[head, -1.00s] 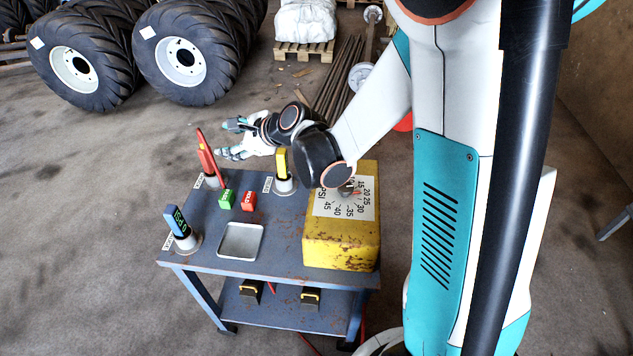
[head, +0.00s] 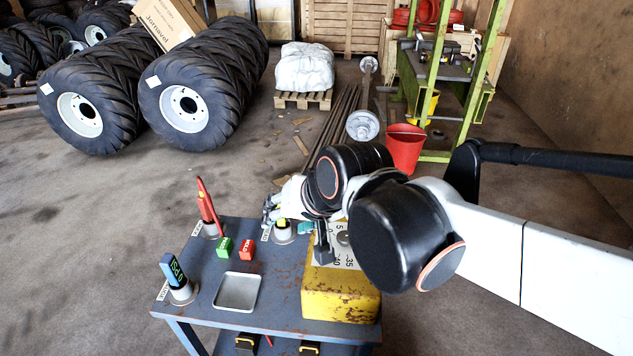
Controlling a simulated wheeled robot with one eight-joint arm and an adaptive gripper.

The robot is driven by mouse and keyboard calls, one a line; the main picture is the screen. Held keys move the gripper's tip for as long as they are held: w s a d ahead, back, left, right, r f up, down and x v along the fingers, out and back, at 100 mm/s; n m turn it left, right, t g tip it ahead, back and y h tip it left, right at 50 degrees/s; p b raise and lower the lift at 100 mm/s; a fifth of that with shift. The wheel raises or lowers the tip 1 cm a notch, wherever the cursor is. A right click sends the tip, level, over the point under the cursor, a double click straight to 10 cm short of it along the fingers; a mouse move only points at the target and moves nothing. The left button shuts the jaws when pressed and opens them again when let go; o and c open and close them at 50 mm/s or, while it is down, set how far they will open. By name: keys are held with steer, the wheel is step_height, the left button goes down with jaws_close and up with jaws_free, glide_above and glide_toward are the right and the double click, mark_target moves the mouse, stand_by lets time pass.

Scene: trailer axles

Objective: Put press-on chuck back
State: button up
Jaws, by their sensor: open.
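Several tools stand in round grey holders on the blue-grey cart (head: 215,293): a red one (head: 206,208) at the back left, a blue one (head: 173,270) marked "0 PSI" at the front left, and a yellow one (head: 282,222) at the back middle, mostly hidden. I cannot tell which is the press-on chuck; the holder labels are too small to read. My gripper (head: 286,217) is open, with its fingers close around or just above the yellow tool's holder (head: 283,235). My arm hides part of it, and I cannot tell whether it touches the tool.
A rusty yellow gauge box (head: 338,301) stands at the right, partly under my arm. A red bucket (head: 404,149) and large tyres (head: 190,92) are behind.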

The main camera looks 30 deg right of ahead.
steer(key=s+d+n+h, duration=0.1)
steer(key=s+d+n, duration=0.1)
steer(key=s+n, duration=0.2)
steer(key=s, duration=0.2)
steer(key=shift+s+d+f+n+g+h, duration=0.25)
steer(key=shift+s+d+n+g+h, duration=0.05)
steer(key=shift+s+d+n, duration=0.1)
